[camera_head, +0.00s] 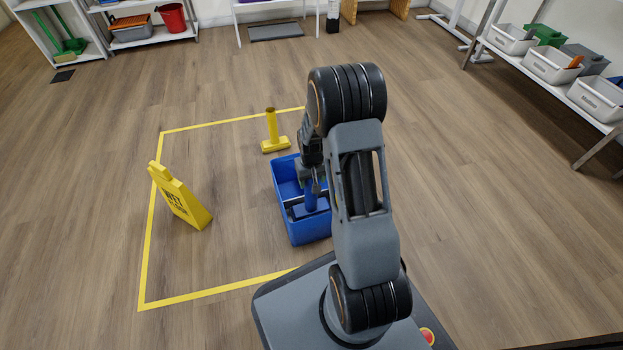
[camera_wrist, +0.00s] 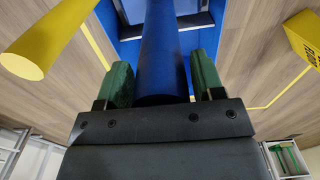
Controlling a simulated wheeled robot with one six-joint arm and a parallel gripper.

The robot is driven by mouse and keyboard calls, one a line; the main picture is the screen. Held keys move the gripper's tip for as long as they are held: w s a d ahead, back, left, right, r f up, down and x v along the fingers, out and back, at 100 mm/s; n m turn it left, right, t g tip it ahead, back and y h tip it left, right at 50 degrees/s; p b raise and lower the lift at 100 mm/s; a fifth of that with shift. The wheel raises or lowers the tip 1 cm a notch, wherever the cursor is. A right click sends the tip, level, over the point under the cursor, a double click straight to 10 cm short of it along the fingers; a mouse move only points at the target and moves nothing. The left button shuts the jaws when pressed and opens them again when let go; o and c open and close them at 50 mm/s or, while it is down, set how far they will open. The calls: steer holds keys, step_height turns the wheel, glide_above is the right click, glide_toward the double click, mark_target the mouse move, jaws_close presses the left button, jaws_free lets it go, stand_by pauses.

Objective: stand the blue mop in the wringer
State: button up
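The blue mop (camera_head: 311,196) is upright, its lower end inside the blue bucket (camera_head: 282,176). Its flat head shows low in the bucket, but I cannot tell how it sits in the wringer. My gripper (camera_head: 312,178) is above the bucket, partly hidden by my arm. In the wrist view the mop's handle (camera_wrist: 163,50) runs between the green finger pads of my gripper (camera_wrist: 162,82), which lie close against both sides near its top end. A dark bar of the wringer (camera_wrist: 193,22) shows beside the handle.
A yellow mop (camera_head: 272,128) stands behind the bucket. A yellow wet-floor sign (camera_head: 180,197) stands at left. Yellow tape (camera_head: 146,250) outlines the floor area. Shelves with bins line the back and right (camera_head: 550,65). The floor between sign and bucket is clear.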

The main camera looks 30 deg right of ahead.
steer(key=o, duration=0.3)
step_height(320, 180, up, 14)
steer(key=p, duration=0.6)
steer(key=shift+p, duration=0.3)
steer(key=s+a+r+t+p, duration=0.1)
steer(key=s+a+r+p, duration=0.2)
steer(key=r+p, duration=0.8)
steer(key=s+a+r+n+t+p, duration=0.1)
steer(key=s+a+r+p, duration=0.2)
steer(key=r, duration=2)
steer(key=s+a+r+t+p, duration=0.1)
steer(key=s+a+r+p, duration=0.2)
steer(key=s+r+p, duration=0.6)
step_height(320, 180, up, 9)
steer(key=p, duration=1.2)
steer(key=shift+s+a+n+t, duration=0.25)
steer(key=shift+a+n+t, duration=0.05)
steer(key=shift+s+r, duration=0.1)
steer(key=shift+s, duration=0.1)
